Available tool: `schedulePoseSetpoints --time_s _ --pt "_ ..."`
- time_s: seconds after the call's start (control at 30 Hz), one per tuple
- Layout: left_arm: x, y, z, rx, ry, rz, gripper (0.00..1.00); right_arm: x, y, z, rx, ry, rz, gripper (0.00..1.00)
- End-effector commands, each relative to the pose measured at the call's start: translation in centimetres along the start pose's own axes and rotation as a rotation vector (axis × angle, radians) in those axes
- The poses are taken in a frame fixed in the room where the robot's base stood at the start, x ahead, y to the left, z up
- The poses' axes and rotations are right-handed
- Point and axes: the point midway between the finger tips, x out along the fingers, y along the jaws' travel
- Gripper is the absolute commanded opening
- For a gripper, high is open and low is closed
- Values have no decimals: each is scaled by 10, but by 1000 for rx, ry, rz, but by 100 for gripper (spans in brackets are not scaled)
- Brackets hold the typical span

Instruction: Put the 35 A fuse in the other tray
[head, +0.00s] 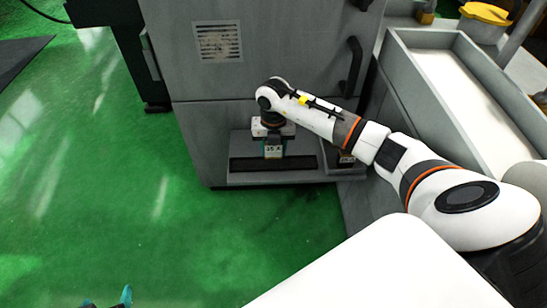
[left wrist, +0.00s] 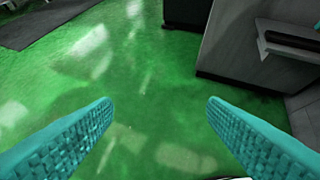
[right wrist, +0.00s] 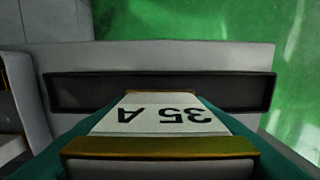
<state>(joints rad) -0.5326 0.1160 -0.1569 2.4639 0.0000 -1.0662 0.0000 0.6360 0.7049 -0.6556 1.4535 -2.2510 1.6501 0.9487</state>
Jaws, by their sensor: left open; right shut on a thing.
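The 35 A fuse (head: 273,151) has a white label and a brass-coloured end; its label shows upside down in the right wrist view (right wrist: 165,115). My right gripper (head: 272,140) is shut on it, over the wide grey tray (head: 240,179) with a long dark strip. I cannot tell whether the fuse touches the tray. A second, smaller grey tray (head: 345,172) adjoins on the right, with another fuse-like block (head: 346,157) partly hidden by my right arm. My left gripper (left wrist: 160,125) is open and empty over the green floor; its teal tips show at the head view's bottom left.
The grey machine cabinet (head: 265,75) with a vent and a black handle (head: 351,65) rises behind the trays. A grey trough (head: 400,85) stands at the right. The green floor (head: 90,180) at the left is clear.

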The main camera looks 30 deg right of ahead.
Motion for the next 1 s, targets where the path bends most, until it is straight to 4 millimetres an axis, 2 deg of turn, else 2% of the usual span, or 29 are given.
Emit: schedulePoseSetpoints --time_s 0.2,0.3,0.77,0.8,0.9,1.0 --pt "6 -5 31 2 -189 -12 67 30 0 1 -1 -3 1 20" --pt "5 -7 43 2 -257 -16 67 38 0 0 -1 -1 0 20" --pt "4 -8 52 3 -307 -18 67 42 0 0 -2 0 0 20" --pt "4 -8 54 3 -311 -19 67 42 0 0 -2 0 1 50" --pt "4 -8 53 3 -310 -19 67 42 0 0 -2 0 1 66" --pt "4 -8 53 3 -310 -19 67 42 0 0 -2 0 1 67"
